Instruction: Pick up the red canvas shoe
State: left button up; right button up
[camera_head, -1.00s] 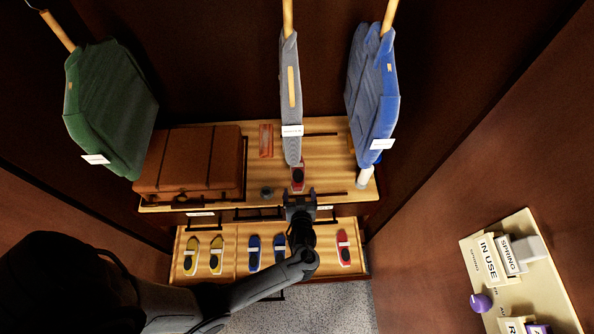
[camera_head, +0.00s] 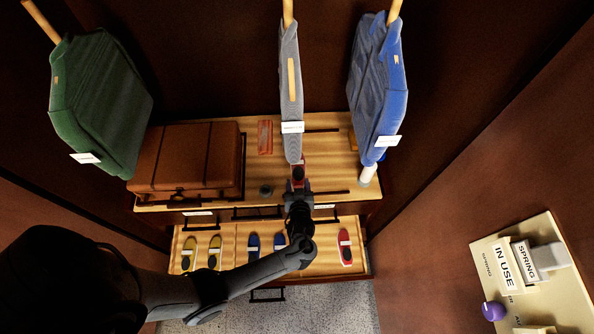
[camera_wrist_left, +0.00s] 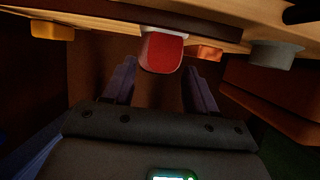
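One red canvas shoe (camera_head: 298,172) lies on the wooden shelf below the grey garment. Another red shoe (camera_head: 345,248) lies in the open drawer, to the right. My left gripper (camera_head: 298,186) is at the shelf's front edge, at the near end of the shelf shoe. In the left wrist view, the red shoe (camera_wrist_left: 162,52) shows end-on between and just beyond my open fingers (camera_wrist_left: 160,84), with gaps on both sides. I cannot see either finger touching it. My right gripper is not in view.
The grey garment (camera_head: 291,90) hangs just above the shelf shoe, and the blue garment (camera_head: 378,90) hangs to the right. A brown suitcase (camera_head: 187,160) stands on the shelf's left. The open drawer (camera_head: 325,262) with yellow and blue shoes extends below my arm.

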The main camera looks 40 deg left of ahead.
pick_arm(q)
jog(key=c, duration=0.5)
jog(key=shift+r, duration=0.1)
